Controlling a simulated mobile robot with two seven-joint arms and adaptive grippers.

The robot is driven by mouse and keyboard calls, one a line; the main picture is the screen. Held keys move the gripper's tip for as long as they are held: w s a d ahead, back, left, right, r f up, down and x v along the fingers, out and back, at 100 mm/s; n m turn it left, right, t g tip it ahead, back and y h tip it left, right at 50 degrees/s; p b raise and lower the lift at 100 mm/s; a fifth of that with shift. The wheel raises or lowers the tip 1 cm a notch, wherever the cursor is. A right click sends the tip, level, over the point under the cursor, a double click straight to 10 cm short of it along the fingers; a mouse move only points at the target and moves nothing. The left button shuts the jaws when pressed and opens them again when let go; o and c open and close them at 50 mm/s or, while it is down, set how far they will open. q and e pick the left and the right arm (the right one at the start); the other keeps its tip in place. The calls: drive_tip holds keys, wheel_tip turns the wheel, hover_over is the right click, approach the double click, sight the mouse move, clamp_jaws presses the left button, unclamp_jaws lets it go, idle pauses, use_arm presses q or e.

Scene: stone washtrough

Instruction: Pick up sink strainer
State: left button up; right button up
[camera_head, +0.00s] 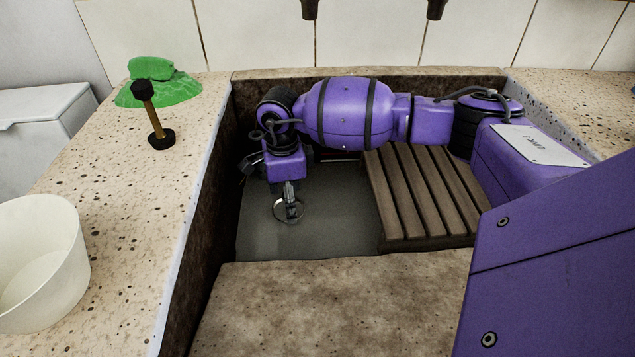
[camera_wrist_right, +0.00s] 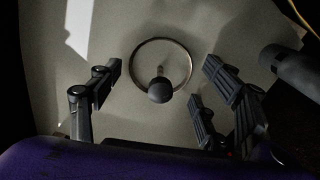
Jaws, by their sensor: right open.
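The sink strainer (camera_wrist_right: 160,91) is a round metal disc with a thin rim and a dark knob in the middle. In the head view the strainer (camera_head: 278,211) lies on the grey floor of the stone trough, partly hidden by my fingers. My right gripper (camera_head: 290,200) points down right over it. In the right wrist view my right gripper (camera_wrist_right: 158,78) is open, with fingers on both sides of the strainer and its knob between them. The fingers look apart from the knob. The exact height above the floor is hard to tell. My left gripper is out of view.
A slatted wooden rack (camera_head: 425,197) fills the trough's right part. The trough's stone walls (camera_head: 203,235) stand close around my right arm. A white tub (camera_head: 40,262), a green cloth-like thing (camera_head: 165,85) and a black-ended rod (camera_head: 154,115) stand on the left ledge. Two taps hang above.

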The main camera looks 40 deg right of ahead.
wheel_tip(320, 180, down, 3)
drive_tip(key=shift+r, duration=0.1)
drive_tip(key=shift+r, duration=0.1)
drive_tip(key=shift+c, duration=0.3)
drive_tip(key=shift+w, duration=0.1)
drive_tip(key=c, duration=1.2)
